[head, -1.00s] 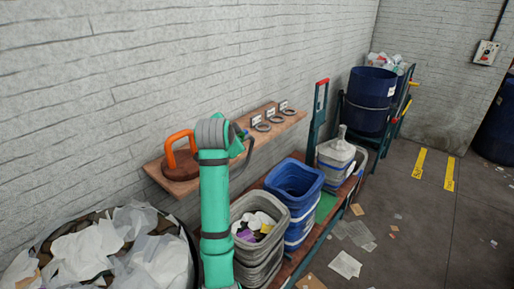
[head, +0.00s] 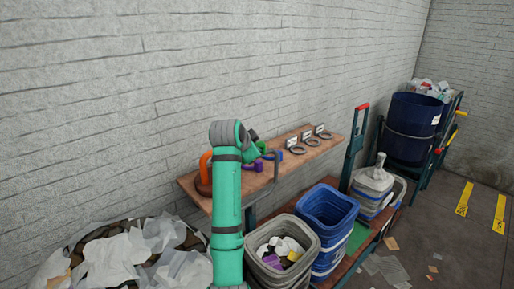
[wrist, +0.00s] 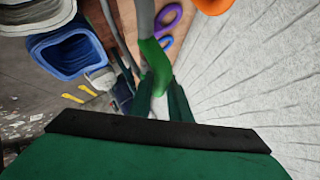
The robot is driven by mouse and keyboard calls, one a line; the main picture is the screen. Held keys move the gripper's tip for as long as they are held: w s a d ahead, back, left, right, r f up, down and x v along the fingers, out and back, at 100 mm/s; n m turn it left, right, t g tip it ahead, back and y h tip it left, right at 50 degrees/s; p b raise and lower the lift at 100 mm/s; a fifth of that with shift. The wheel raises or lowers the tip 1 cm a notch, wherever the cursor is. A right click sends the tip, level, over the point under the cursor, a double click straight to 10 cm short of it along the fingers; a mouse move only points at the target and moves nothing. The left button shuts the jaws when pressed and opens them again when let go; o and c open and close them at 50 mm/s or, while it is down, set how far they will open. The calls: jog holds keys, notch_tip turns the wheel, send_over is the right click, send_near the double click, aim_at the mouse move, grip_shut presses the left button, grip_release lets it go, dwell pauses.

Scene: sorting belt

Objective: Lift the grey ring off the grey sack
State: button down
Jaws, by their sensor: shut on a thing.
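My gripper (wrist: 158,92) is shut on the green handle (wrist: 153,62) of a tool with a grey shaft (wrist: 145,16), seen in the wrist view. In the head view my arm reaches over the wooden shelf, and the gripper is small and partly hidden there. Several grey rings (head: 298,150) lie on the right part of the shelf, each by a small label; the gripper is left of them and apart from them. I cannot pick out a grey sack; pale bags (head: 110,255) fill a round bin at lower left.
The wooden shelf (head: 215,203) runs along the brick wall, with an orange-handled tool (head: 204,165) and purple loops (head: 260,165) on it. Below stand a grey bin (head: 262,238), a blue bin (head: 325,210) and a grey container (head: 372,183). Floor at right is mostly open.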

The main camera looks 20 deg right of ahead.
jog(key=c, duration=1.6)
grip_release()
jog(key=shift+a+f, duration=0.15)
jog(key=shift+f, duration=0.4)
jog(key=shift+c, duration=0.2)
jog(key=r+v, duration=0.1)
jog(key=v, duration=1)
jog(key=shift+w+r, duration=0.1)
jog(key=shift+r, duration=0.05)
